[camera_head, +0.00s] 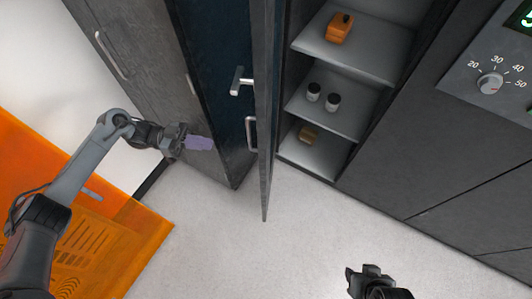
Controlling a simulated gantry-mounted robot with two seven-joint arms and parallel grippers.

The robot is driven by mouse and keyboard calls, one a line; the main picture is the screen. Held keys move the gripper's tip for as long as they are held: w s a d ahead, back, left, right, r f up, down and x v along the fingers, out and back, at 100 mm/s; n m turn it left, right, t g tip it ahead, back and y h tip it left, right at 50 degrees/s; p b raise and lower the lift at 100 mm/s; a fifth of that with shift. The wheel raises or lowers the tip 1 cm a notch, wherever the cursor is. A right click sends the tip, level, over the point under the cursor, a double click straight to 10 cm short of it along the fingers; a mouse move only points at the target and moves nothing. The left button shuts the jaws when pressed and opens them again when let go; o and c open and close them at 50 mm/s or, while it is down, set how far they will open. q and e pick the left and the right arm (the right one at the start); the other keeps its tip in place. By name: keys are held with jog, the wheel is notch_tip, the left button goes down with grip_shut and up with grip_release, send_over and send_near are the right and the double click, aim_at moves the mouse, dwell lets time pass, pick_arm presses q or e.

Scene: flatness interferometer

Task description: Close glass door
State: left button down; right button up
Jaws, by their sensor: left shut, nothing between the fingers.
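The door (264,120) stands open and nearly edge-on to me, at the left side of an open shelf cabinet. A bar handle (251,134) shows on its left side, and a second, lever-like handle (239,82) shows just above it. My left gripper (208,144) has purple-grey fingers and is shut and empty. It points right toward the door, in front of a dark blue panel, apart from the handles in the picture. My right gripper (357,277) shows only in part at the bottom edge, away from the door; its fingers are unclear.
The shelves (382,63) hold an orange item (340,28), two small jars (333,102) and a brown block (309,133). A grey cabinet (130,50) stands left, an orange panel (130,245) lower left. A dial (490,83) is at right. The floor below the door is clear.

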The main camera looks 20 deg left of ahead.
pick_arm(q)
jog(key=w+a+b, duration=0.2)
jog(key=r+m+p, duration=0.1)
send_over(249, 138)
jog(key=s+d, duration=0.1)
jog(key=s, duration=0.3)
jog(key=shift+w+d+r, duration=0.1)
jog(key=shift+w+d, duration=0.05)
jog(key=shift+d, duration=0.1)
pick_arm(e)
notch_tip(249, 138, down, 2)
jog(key=shift+f, duration=0.1)
jog(key=shift+a, duration=0.1)
